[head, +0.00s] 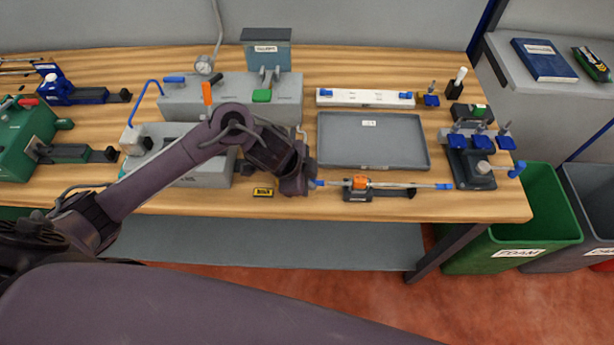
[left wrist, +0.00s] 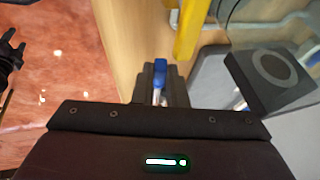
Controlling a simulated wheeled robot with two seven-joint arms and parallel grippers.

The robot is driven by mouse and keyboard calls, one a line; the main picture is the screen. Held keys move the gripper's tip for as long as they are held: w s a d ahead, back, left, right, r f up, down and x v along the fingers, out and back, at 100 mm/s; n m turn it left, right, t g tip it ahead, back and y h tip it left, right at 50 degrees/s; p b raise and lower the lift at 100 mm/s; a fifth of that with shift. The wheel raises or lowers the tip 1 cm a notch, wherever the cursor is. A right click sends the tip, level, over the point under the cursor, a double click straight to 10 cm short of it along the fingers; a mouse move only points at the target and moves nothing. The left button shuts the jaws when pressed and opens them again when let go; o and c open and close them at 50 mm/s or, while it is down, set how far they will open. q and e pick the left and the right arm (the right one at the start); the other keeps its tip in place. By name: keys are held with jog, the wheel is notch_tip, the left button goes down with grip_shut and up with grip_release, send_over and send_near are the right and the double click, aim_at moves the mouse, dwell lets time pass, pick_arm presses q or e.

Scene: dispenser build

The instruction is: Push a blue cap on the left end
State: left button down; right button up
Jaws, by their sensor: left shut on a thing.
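My left gripper (head: 308,182) is at the left end of a thin pale tube (head: 400,185), near the table's front edge. It is shut on a blue cap (head: 317,183). The cap also shows between the dark fingers in the left wrist view (left wrist: 160,68). The cap is in line with the tube's left end; I cannot tell whether it is seated on it. The tube lies level in a dark holder (head: 380,194) with an orange clamp (head: 360,182). Another blue cap (head: 445,186) is on the tube's right end.
A grey tray (head: 372,165) lies behind the tube. A white rack (head: 365,98) with blue ends is farther back. A fixture with blue clips (head: 470,160) stands to the right. A small yellow-labelled item (head: 263,192) lies left of the gripper. Grey machines stand behind my arm.

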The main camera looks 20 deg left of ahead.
pick_arm(q)
jog(key=shift+p, duration=0.55)
dwell(1.1)
jog(key=shift+w+d+p, duration=0.15)
jog(key=shift+d+p, duration=0.05)
jog(key=shift+d, duration=0.4)
jog(key=shift+w+d+p, duration=0.15)
jog(key=shift+d, duration=0.4)
dwell(0.9)
jog(key=c, duration=1.4)
grip_release()
jog(key=shift+o, duration=0.5)
jog(key=shift+o, duration=1.2)
notch_tip(320, 180, up, 7)
jog(key=p, duration=0.6)
